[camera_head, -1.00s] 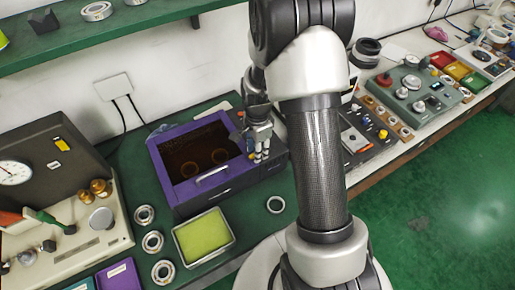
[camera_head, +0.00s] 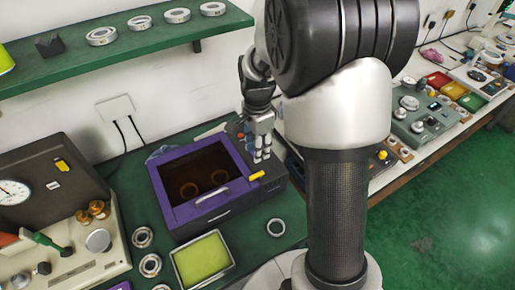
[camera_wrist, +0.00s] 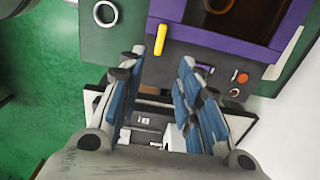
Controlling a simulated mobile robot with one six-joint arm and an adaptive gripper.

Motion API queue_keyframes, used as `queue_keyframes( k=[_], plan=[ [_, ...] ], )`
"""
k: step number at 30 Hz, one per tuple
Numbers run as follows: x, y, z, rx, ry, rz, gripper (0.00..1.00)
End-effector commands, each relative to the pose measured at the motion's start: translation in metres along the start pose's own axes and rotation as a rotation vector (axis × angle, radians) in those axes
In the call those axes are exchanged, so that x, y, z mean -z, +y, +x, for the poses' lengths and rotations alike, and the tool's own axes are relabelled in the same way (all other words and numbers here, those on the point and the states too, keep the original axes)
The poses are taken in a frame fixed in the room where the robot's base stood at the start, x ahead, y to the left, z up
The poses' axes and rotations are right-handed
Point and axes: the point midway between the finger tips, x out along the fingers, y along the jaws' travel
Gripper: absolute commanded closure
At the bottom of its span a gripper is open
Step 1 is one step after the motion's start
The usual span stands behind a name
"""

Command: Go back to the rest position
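My gripper (camera_head: 262,148) is over the right end of the purple-framed box, partly in front of its control panel. In the wrist view my gripper (camera_wrist: 172,70) shows its two blue-padded fingers apart with nothing between them. The purple-framed box (camera_head: 176,208) has a dark window with two rings visible inside, and its lid looks closed. A yellow handle (camera_head: 257,175) on its panel also shows in the wrist view (camera_wrist: 160,42), just beyond my fingertips and apart from them.
A gauge unit (camera_head: 75,245) stands left. A green shelf (camera_head: 130,40) with several rings runs above. Other devices (camera_head: 425,118) stand right.

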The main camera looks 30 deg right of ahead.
Motion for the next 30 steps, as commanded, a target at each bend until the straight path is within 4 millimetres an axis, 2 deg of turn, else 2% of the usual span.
queue_keyframes(
  k=[9,11,14,17,21,25,30],
  plan=[
    [-0.001,0.000,-0.001,0.002,0.000,-0.004,0.68],
    [-0.003,0.002,-0.005,0.008,0.002,-0.024,0.68],
    [-0.011,0.009,-0.025,0.035,0.011,-0.114,0.68],
    [-0.027,0.026,-0.054,0.077,0.029,-0.276,0.68],
    [-0.052,0.062,-0.094,0.143,0.071,-0.557,0.68],
    [-0.072,0.100,-0.119,0.198,0.121,-0.819,0.68],
    [-0.093,0.151,-0.135,0.261,0.203,-1.148,0.68]
  ],
)
